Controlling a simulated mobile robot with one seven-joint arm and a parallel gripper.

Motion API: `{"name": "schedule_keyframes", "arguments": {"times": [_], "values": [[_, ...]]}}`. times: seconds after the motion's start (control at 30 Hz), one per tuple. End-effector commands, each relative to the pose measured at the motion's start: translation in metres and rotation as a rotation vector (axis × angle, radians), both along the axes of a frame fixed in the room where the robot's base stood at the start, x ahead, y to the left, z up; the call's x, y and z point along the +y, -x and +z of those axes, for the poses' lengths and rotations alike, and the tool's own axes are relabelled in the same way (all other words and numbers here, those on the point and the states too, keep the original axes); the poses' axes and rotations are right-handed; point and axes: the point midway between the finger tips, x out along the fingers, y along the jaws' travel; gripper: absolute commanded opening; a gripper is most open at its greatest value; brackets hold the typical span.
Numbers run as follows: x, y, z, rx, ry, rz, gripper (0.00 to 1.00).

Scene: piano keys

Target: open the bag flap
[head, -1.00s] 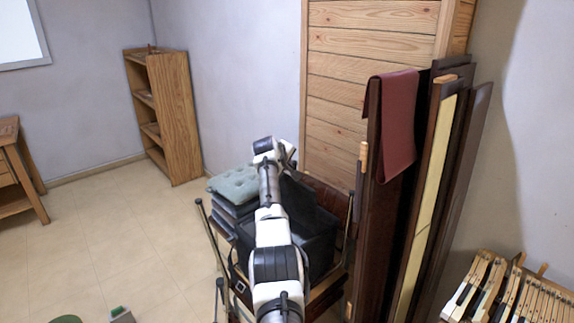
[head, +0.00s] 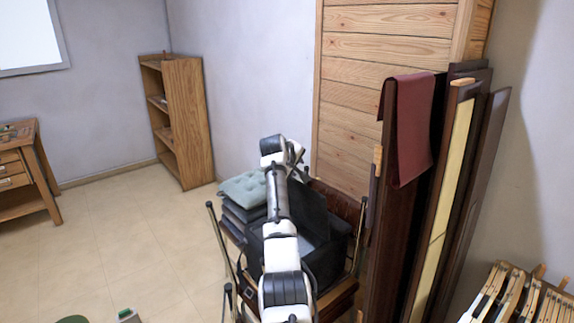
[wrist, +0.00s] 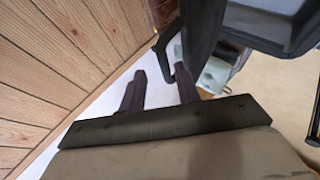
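The black bag (head: 328,262) sits on a wooden chair with metal legs. Its dark flap (head: 309,212) appears raised, leaning up at the back, with a greyer surface showing below it. My arm covers the bag's left part. My gripper (head: 299,163) is above and behind the flap in the head view. In the wrist view my gripper (wrist: 160,72) has its two fingers apart with nothing held between them. A black loop (wrist: 163,52), perhaps a strap or handle, passes close to the right fingertip; contact is unclear. A dark, tray-like part (wrist: 270,25), probably of the bag, fills the upper right.
Stacked cushions (head: 244,189) lie left of the bag. Tall dark boards (head: 398,235) with a red cloth (head: 411,130) stand close on the right, before a wood-planked panel (head: 385,50). Piano keys (head: 520,297) are at lower right. The floor at left is mostly clear.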

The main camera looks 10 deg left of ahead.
Motion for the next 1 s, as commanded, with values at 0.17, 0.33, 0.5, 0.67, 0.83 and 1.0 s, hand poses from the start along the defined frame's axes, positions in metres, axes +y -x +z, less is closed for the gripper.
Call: {"name": "schedule_keyframes", "arguments": {"times": [0.17,0.33,0.5,0.67,0.83,1.0], "values": [[0.004,0.024,0.016,-0.004,-0.002,0.002,0.32],[0.009,0.049,0.036,-0.004,-0.001,0.002,0.32],[0.011,0.068,0.052,-0.001,0.0,0.002,0.32],[0.012,0.076,0.059,0.001,0.0,0.002,0.32],[0.012,0.076,0.06,0.001,0.0,0.001,0.32],[0.012,0.076,0.06,0.001,0.0,0.001,0.32]]}}
